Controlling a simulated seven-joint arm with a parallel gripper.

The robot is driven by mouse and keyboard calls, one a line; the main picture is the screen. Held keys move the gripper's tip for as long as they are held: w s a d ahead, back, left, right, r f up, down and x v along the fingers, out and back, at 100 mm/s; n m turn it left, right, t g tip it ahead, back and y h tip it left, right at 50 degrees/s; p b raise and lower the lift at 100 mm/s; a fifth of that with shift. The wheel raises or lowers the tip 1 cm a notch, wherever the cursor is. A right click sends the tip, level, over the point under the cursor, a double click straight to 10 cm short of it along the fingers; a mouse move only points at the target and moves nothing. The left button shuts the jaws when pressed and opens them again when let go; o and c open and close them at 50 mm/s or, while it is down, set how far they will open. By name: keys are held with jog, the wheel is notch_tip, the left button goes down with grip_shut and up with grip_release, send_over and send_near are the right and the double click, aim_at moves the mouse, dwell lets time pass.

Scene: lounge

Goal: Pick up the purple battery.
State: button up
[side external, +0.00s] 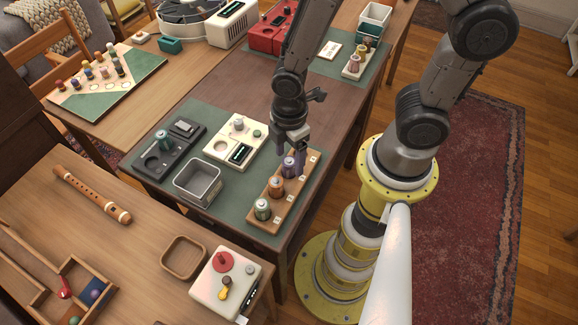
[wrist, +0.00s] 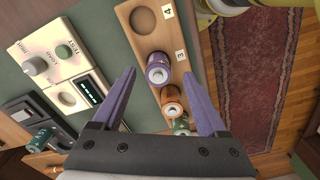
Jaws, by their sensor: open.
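The purple battery (side external: 288,167) stands in a wooden rack (side external: 285,203). In the wrist view the purple battery (wrist: 158,70) is in the slot beside the label 3, and the slot by the label 4 is empty. My gripper (side external: 291,158) is over the rack at the purple battery, pointing down. In the wrist view my gripper (wrist: 160,74) is open, with the battery appearing between its purple fingertips. I cannot tell whether a finger touches it. A copper battery (side external: 275,186) and a green battery (side external: 262,209) stand in the same rack.
A cream tester (side external: 222,154), a dark charger tray (side external: 186,160) and a grey metal bin (side external: 198,184) sit left of the rack on the green mat. A cream box with a red knob (side external: 213,296) stands on the nearer table.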

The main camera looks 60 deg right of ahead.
aim_at(289, 161)
jog(key=shift+w+d+f, duration=0.1)
jog(key=shift+f, duration=1.7)
grip_shut()
